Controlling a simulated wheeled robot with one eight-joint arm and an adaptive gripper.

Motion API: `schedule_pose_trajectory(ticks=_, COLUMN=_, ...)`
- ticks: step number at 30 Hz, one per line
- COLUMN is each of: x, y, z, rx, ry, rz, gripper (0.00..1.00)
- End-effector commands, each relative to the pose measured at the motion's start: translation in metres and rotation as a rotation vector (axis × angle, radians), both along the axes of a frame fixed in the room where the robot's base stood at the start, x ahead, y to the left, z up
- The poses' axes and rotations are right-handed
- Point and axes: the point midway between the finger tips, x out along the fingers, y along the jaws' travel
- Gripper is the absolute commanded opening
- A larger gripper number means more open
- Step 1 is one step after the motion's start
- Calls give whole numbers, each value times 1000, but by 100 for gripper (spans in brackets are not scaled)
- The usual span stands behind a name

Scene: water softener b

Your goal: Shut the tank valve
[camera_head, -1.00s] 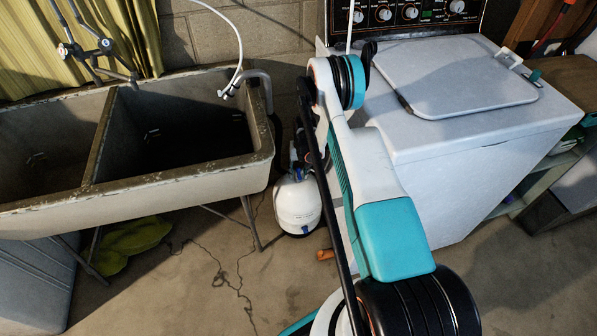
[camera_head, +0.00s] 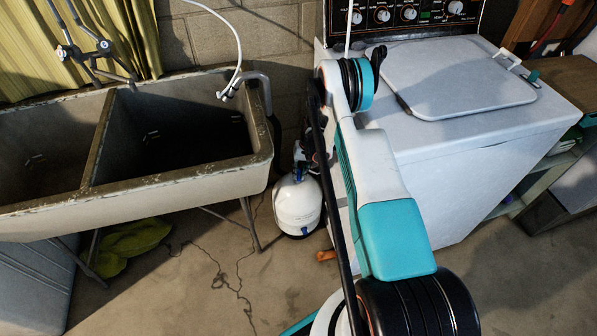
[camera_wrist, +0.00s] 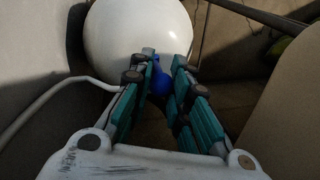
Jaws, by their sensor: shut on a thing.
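The round white tank (camera_head: 298,207) stands on the floor between the sink and the white washing machine. It also fills the top of the wrist view (camera_wrist: 135,35). A blue valve handle (camera_wrist: 160,80) shows against the tank's near side in the wrist view. My gripper (camera_wrist: 164,62) has its two teal-padded fingers on either side of the handle and is shut on it. The fingers hide part of the handle, so I cannot tell its exact angle.
The concrete double sink (camera_head: 180,185) is left of the tank, with its thin metal legs close by. The washing machine (camera_head: 440,150) stands to the right. A pale hose (camera_wrist: 60,88) curves to the tank's left in the wrist view.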

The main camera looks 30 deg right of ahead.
Motion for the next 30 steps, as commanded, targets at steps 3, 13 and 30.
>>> schedule_pose_trajectory(ticks=3, x=-2, y=2, z=0, rx=3, ry=6, rz=2, gripper=0)
schedule_pose_trajectory(ticks=13, x=-2, y=1, z=0, rx=1, ry=4, rz=2, gripper=40)
schedule_pose_trajectory(ticks=30, x=-6, y=-11, z=58, rx=-1, ry=3, rz=2, gripper=40)
